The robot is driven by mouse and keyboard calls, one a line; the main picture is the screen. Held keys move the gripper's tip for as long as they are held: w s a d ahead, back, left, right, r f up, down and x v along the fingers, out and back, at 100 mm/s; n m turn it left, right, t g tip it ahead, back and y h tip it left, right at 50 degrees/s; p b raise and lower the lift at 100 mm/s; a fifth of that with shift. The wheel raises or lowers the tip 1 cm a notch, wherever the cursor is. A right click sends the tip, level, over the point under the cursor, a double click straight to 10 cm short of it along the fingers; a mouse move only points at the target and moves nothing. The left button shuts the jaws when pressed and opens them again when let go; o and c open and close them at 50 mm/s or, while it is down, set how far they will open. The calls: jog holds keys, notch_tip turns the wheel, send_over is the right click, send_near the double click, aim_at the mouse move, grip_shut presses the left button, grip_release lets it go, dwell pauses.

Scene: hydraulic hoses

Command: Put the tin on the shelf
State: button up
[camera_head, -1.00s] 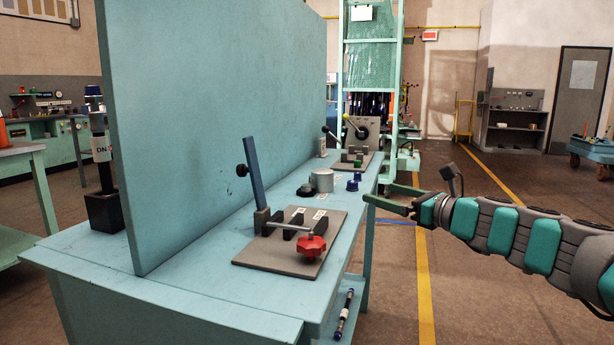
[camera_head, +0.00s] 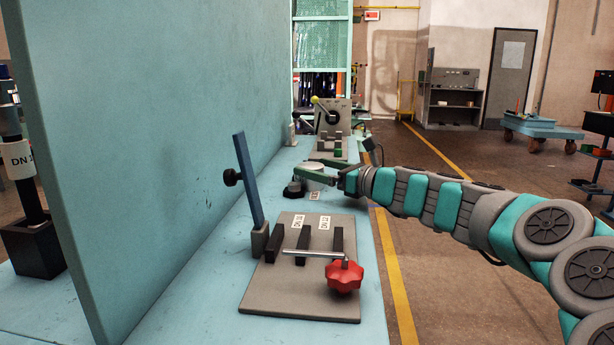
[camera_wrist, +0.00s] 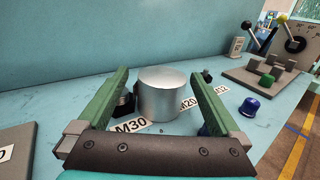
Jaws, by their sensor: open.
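The tin is a plain silver cylinder (camera_wrist: 163,98) standing upright on the light-blue bench. In the wrist view my gripper (camera_wrist: 159,74) is open, with one green finger on each side of the tin. Gaps show between the tin and both fingers, so it is not gripped. In the head view my gripper (camera_head: 303,170) reaches over the bench from the right and hides most of the tin. Which shelf is meant is unclear; a grey unit with shelves (camera_head: 452,100) stands by the far wall.
A tall blue panel (camera_head: 170,120) rises behind the bench. A clamp plate with a red knob (camera_head: 343,276) lies nearer. In the wrist view, a blue cap (camera_wrist: 249,106) stands right of the tin, a black part (camera_wrist: 125,103) at its left, and a fixture plate (camera_wrist: 262,77) beyond.

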aim_at(301, 164)
jog(key=shift+x, duration=2.75)
jog(key=shift+w+d, duration=0.1)
jog(key=shift+d, duration=0.05)
jog(key=c, duration=1.5)
